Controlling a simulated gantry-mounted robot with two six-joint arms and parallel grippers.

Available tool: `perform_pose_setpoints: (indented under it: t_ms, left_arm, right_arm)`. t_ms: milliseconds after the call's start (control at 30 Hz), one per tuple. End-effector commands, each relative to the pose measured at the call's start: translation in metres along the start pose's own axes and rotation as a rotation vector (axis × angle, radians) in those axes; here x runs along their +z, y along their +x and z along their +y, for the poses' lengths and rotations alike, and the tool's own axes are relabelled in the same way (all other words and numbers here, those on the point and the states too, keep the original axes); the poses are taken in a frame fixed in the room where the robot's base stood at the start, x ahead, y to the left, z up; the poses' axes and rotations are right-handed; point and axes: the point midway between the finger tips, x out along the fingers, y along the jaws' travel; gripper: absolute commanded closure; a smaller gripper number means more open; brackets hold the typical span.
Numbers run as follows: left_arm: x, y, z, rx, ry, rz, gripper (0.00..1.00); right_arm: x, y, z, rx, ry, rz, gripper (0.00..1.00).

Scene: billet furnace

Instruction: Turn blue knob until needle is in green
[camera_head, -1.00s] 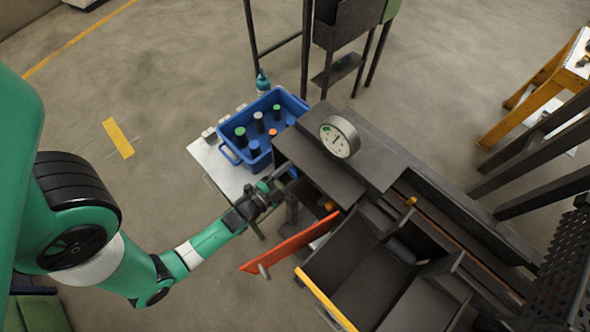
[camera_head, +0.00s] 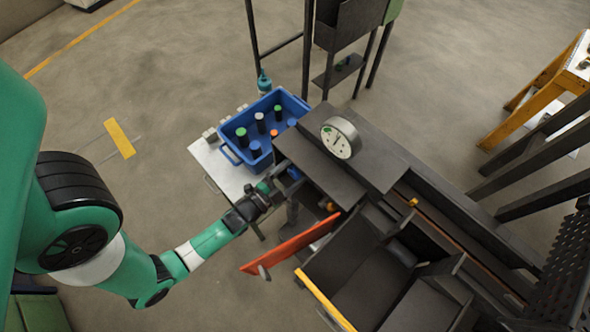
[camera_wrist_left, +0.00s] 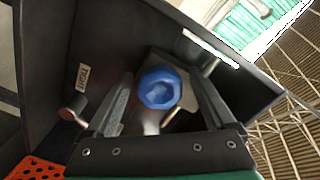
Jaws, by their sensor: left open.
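The blue knob (camera_wrist_left: 159,88) faces the camera between the two fingers of my left gripper (camera_wrist_left: 160,78) in the left wrist view. The fingers are open, one on each side of the knob; I cannot tell whether either touches it. In the head view the knob (camera_head: 294,173) shows as a small blue patch just beyond the left gripper (camera_head: 277,184), at the furnace's left end. The round white gauge (camera_head: 341,138) stands on top of the furnace. Its dial has a green patch at the upper left; the needle's exact position is too small to tell. My right gripper is out of view.
A blue bin (camera_head: 234,141) with several capped bottles stands on a white table (camera_head: 205,158) left of the furnace. An orange-red panel (camera_head: 290,246) juts out below the gripper. A dark plate with a label (camera_wrist_left: 82,76) and a copper-coloured knob (camera_wrist_left: 74,108) are beside the left finger.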

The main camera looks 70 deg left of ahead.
Motion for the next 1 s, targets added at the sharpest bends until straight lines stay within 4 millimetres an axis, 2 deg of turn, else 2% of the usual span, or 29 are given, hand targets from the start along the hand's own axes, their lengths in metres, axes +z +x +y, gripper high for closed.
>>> perform_pose_setpoints:
  t_ms: [133, 233, 500, 733, 1000]
  left_arm:
    - [0.001, -0.008, 0.000, 0.002, 0.000, -0.002, 0.11]
    - [0.001, -0.024, 0.001, 0.003, 0.001, -0.004, 0.11]
    - [0.001, -0.093, -0.003, -0.005, 0.003, -0.009, 0.11]
    - [0.002, -0.111, -0.004, -0.012, 0.005, -0.006, 0.11]
    - [0.000, -0.116, 0.000, 0.001, -0.001, -0.001, 0.11]
  right_arm:
    - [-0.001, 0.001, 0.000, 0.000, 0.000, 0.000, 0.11]
    - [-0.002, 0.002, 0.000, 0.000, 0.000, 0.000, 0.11]
    - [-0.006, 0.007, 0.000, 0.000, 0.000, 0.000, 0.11]
    - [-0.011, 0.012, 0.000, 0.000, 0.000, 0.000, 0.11]
    - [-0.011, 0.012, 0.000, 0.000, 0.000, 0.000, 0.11]
